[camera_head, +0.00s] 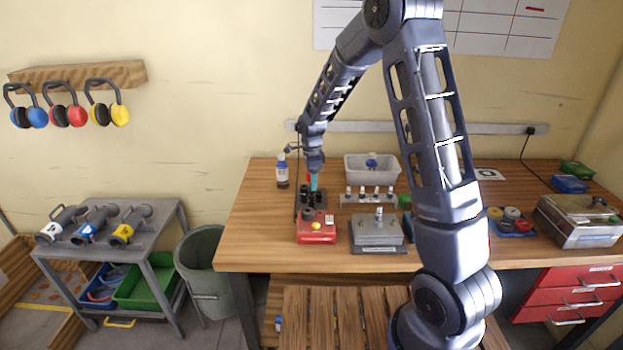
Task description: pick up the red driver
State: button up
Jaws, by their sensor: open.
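A small red piece, which looks like the handle of the red driver (308,177), shows just under my gripper (314,168). A teal handle (314,183) stands upright right beside it. Both rise at the back of a dark holder (312,200) with several black round parts, on the wooden bench (250,235). My gripper points down from above, open, with its tips close to the two handles. It hides part of the red one, and I cannot tell whether the fingers are around or beside it.
A red box with a yellow button (316,228) stands in front of the holder. A bottle (282,172) is to its left, a rack of small bottles (368,197) to its right. A white bin (356,170) stands behind. The bench's front left is clear.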

jog(key=shift+f, duration=0.25)
jog(key=c, duration=1.1)
jog(key=shift+c, duration=0.2)
